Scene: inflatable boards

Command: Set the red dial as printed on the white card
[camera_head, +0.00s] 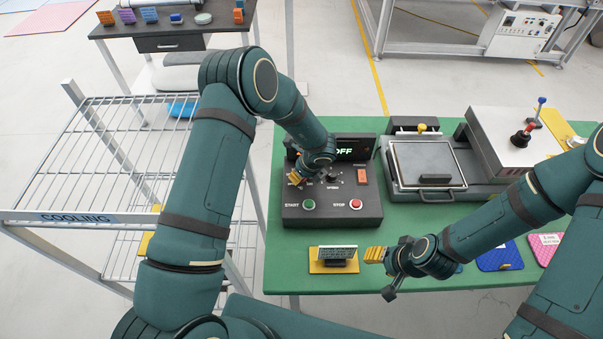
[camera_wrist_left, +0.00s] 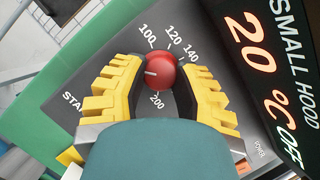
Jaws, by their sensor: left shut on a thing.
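The red dial (camera_wrist_left: 160,74) sits on the dark control box (camera_head: 312,211). In the left wrist view its white mark points left, and the printed numbers 100, 120, 140 and 200 show around it. My left gripper (camera_wrist_left: 160,84) is shut on the dial, one yellow finger on each side. In the head view this gripper (camera_head: 297,176) is over the box, and the dial is hidden. A small whitish printed card (camera_head: 336,252) stands on a yellow base; its print is too small to read. My right gripper (camera_head: 374,255) is just right of it; its finger gap is unclear.
The display (camera_wrist_left: 262,65) reads "SMALL HOOD", "20 °C" and "OFF". The box has a green START button (camera_head: 309,204), a red STOP button (camera_head: 355,204) and an orange switch (camera_head: 362,176). A framed press (camera_head: 427,163) stands right; a wire rack (camera_head: 110,150) stands left.

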